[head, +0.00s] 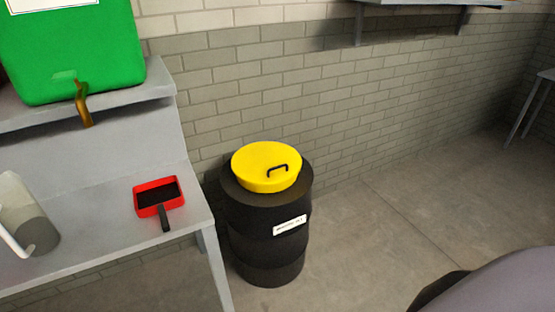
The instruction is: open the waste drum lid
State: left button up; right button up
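The waste drum (267,240) is a black ribbed drum standing upright on the floor by the brick wall, with a white label on its front. Its yellow round lid (255,170) sits on top and looks shut. A dark bar handle (278,169) is on the lid, toward its right side. Neither of my grippers shows in the head view.
A grey bench (115,240) stands left of the drum, with a red scoop-like tray (158,195) and a clear jug (25,220) on it. A green container (70,50) with a brass tap is on the shelf above. The floor right of the drum is clear.

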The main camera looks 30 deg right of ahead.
aim_at(265, 163)
jog(key=i+l+u, duration=0.1)
jog(key=l, duration=0.65)
jog(key=i+l+u, duration=0.15)
jog(key=l, duration=0.65)
jog(key=i+l+u, duration=0.1)
jog(key=i+l, duration=0.15)
jog(key=l, duration=0.5)
jog(key=i+l+u, duration=0.1)
jog(key=l, duration=0.7)
jog(key=l+u, duration=0.15)
jog(key=l, duration=0.65)
jog(key=i, duration=0.05)
